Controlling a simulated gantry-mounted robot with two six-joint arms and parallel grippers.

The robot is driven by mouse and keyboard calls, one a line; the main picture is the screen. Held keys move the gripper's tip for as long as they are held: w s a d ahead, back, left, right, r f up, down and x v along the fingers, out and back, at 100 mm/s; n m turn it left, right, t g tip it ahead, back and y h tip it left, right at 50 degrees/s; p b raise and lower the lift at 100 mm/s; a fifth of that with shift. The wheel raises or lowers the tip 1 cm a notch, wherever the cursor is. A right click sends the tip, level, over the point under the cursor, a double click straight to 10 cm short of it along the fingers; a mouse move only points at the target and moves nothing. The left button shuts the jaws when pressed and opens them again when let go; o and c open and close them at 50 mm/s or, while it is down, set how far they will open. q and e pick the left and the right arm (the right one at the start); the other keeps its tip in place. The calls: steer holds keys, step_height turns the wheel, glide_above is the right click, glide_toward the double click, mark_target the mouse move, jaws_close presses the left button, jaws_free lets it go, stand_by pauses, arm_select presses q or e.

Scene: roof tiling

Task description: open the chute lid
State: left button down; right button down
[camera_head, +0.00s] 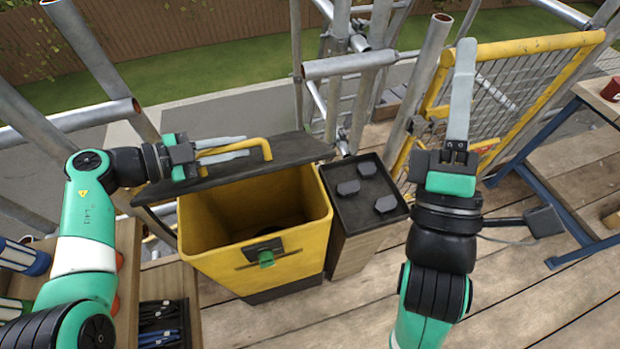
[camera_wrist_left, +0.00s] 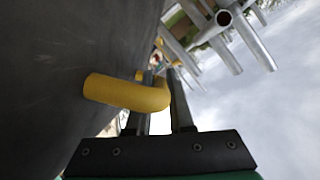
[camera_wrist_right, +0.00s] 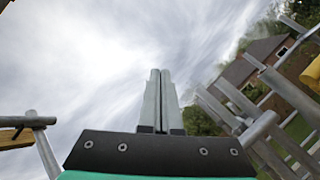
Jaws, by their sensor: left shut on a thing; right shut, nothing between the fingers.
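The yellow chute (camera_head: 300,262) stands on the deck with its mouth uncovered. Its dark lid (camera_head: 290,150) is swung up along the back edge and tilted away from the mouth. A yellow bar handle (camera_head: 262,143) is fixed to the lid; it also shows in the left wrist view (camera_wrist_left: 125,92). My left gripper (camera_head: 243,146) is shut on the handle, with the fingers either side of the bar in the left wrist view (camera_wrist_left: 160,98). My right gripper (camera_head: 463,50) is shut and empty, pointing up, right of the chute; its fingers are together in the right wrist view (camera_wrist_right: 158,80).
A wooden box with a dark tray top (camera_head: 368,222) holding three dark pieces stands right of the chute. Scaffold tubes (camera_head: 345,66) rise behind. A yellow mesh gate (camera_head: 530,85) and a blue-framed bench (camera_head: 560,120) are at right. The front right deck is clear.

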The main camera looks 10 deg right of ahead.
arm_select(q)
steer(key=shift+r, duration=0.1)
steer(key=shift+s, duration=0.1)
arm_select(e)
steer(key=s+a+f+n+g+y, duration=0.2)
steer(key=a+f+n+y, duration=0.15)
steer(key=f+n, duration=0.45)
steer(key=s+a+f+n+g+y, duration=0.1)
steer(key=s+a+f+n+y, duration=0.25)
steer(key=f, duration=0.95)
steer(key=a+f+n+g+y, duration=0.25)
steer(key=a+f+n, duration=0.35)
steer(key=f, duration=0.4)
arm_select(q)
steer(key=shift+r, duration=0.1)
arm_select(e)
steer(key=w+a+r, duration=0.1)
steer(key=w+r, duration=0.4)
steer(key=w, duration=0.7)
steer(key=shift+w+t+y, duration=0.25)
steer(key=shift+t+y, duration=0.1)
steer(key=shift+y, duration=0.1)
steer(key=shift+a+r, duration=0.1)
